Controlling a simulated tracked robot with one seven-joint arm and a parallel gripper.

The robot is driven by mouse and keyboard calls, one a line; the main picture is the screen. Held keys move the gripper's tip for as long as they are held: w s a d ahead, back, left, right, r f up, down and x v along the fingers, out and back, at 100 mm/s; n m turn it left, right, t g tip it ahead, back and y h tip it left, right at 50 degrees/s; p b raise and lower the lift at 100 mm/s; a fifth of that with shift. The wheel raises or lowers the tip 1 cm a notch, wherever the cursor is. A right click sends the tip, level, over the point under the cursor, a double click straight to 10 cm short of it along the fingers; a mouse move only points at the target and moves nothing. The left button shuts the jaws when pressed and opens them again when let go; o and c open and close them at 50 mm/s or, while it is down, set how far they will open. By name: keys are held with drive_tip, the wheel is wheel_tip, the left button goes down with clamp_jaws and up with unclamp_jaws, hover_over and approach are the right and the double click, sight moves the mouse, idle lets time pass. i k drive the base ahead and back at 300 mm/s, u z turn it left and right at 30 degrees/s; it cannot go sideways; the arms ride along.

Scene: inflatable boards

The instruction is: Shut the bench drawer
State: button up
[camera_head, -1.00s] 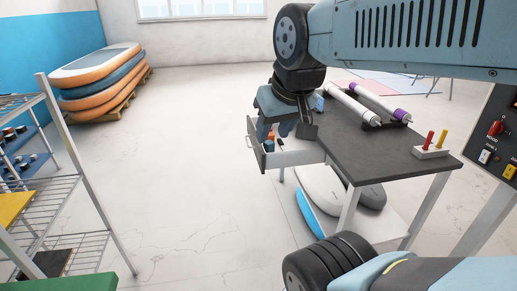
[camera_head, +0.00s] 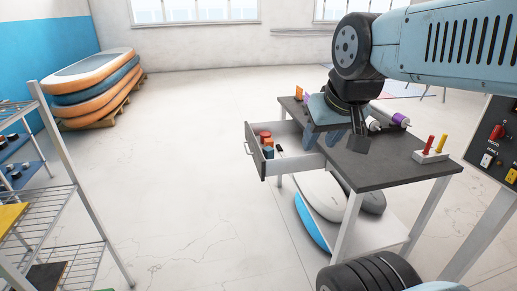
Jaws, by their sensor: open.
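The bench drawer (camera_head: 292,163) is pulled out from the left end of the dark-topped bench (camera_head: 390,174). It has a grey front with a handle (camera_head: 248,149) facing left. Red and blue small items (camera_head: 267,146) and a dark tool lie inside it. My gripper (camera_head: 342,142) is open and empty, pointing down over the bench top, to the right of the drawer's front. It appears apart from the drawer and hides part of the bench top behind it.
White rolls (camera_head: 385,118) lie at the bench's back. A block with red and yellow handles (camera_head: 430,155) stands at its right. Boards (camera_head: 320,200) rest on the lower shelf. A wire rack (camera_head: 60,215) stands left. The floor left of the drawer is clear.

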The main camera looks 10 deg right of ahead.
sight(287, 134)
drive_tip(key=z, duration=0.1)
drive_tip(key=i, duration=1)
drive_tip(key=u, duration=0.05)
drive_tip(key=k, duration=0.5)
drive_tip(key=u, duration=0.65)
drive_tip(key=i, duration=0.8)
drive_tip(key=z, duration=0.65)
